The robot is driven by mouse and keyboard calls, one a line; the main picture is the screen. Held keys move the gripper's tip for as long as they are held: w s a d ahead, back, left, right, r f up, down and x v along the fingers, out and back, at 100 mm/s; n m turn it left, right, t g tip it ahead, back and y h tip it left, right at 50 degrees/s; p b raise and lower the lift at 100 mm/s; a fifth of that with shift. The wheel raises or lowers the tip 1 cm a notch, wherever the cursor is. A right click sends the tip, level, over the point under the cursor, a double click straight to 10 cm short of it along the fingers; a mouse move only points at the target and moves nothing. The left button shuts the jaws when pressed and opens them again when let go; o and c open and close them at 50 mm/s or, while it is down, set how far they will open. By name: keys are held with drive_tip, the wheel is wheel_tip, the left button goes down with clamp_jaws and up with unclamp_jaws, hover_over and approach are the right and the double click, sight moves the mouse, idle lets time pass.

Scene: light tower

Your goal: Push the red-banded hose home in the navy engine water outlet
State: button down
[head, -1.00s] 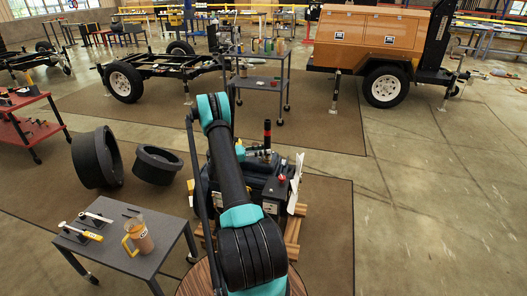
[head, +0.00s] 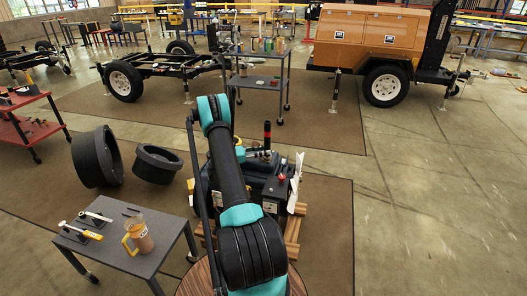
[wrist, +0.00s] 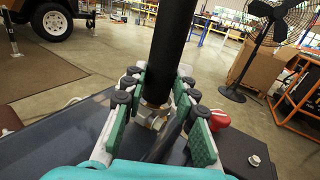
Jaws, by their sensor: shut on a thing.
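The black hose (wrist: 172,45) stands nearly upright between the green-padded fingers of my gripper (wrist: 155,92) in the wrist view. The gripper is shut on it near its lower end. The navy engine (head: 222,187) sits on a wooden pallet, partly hidden by my arm. A pale metal fitting (wrist: 148,115) shows just below the hose end in the wrist view. The fingers hide much of this joint, so I cannot tell how deep the hose sits.
A black box with a red knob (head: 282,177) stands right of the hose. A grey table (head: 115,258) with a jug (head: 139,238) is at front left. Large black rings (head: 97,160) lie behind it.

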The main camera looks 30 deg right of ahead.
drive_tip(key=shift+f, duration=1.05)
drive_tip(key=shift+a+r, duration=0.1)
drive_tip(key=shift+a, duration=0.05)
idle(0.5)
drive_tip(key=shift+r, duration=1.5)
drive_tip(key=shift+f, duration=0.15)
drive_tip(key=shift+f, duration=1.4)
